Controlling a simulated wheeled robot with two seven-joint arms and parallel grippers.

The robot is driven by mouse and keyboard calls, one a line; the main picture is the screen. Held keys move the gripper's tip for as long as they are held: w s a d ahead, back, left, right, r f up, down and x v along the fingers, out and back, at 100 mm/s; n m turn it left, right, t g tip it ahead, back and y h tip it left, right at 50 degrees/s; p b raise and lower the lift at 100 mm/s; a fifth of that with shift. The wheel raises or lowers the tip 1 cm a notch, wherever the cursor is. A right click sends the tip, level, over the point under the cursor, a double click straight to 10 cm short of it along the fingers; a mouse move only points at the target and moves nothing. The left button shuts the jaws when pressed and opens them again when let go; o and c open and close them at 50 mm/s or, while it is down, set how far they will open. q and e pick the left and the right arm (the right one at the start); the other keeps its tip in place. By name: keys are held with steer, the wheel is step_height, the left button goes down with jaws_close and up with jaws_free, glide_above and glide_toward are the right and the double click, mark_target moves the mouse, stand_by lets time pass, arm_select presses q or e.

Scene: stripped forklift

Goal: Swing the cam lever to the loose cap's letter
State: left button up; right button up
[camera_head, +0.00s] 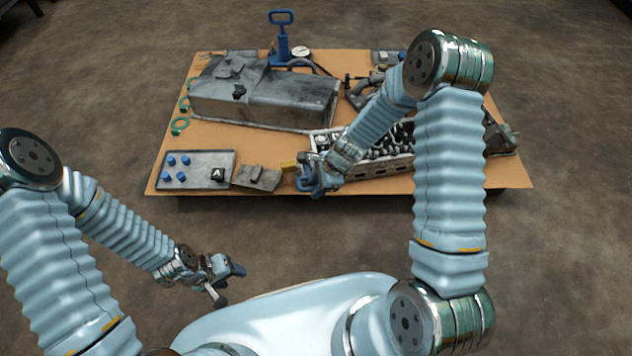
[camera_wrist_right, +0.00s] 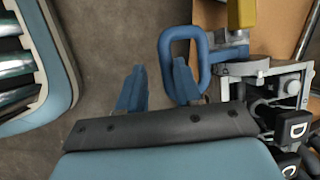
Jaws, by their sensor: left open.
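The blue looped cam lever (camera_wrist_right: 203,37) shows in the right wrist view, joined to a grey bracket on its right. My right gripper (camera_wrist_right: 158,88) is open at the lever. One finger overlaps the loop's opening and the other is left of the loop. I cannot tell whether either finger touches it. In the head view my right gripper (camera_head: 318,176) covers most of the lever at the table's front edge. A loose black cap lettered A (camera_head: 218,174) lies on the grey tray (camera_head: 205,184). My left gripper (camera_head: 222,278) is open and empty, in front of the table.
Black caps lettered D (camera_wrist_right: 296,130) and C (camera_wrist_right: 289,169) sit near the lever. A yellow block (camera_wrist_right: 241,14) is beside it. A large grey cover (camera_head: 300,95) and a blue-handled pump (camera_head: 282,40) stand farther back. Several blue pegs (camera_head: 171,160) are on the tray.

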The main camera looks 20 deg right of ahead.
steer(key=shift+o, duration=1.2)
steer(key=shift+s, duration=0.1)
steer(key=shift+r, duration=0.2)
steer(key=p+v, duration=0.3)
steer(key=v, duration=1)
steer(key=shift+d+r, duration=0.2)
steer(key=shift+d, duration=0.05)
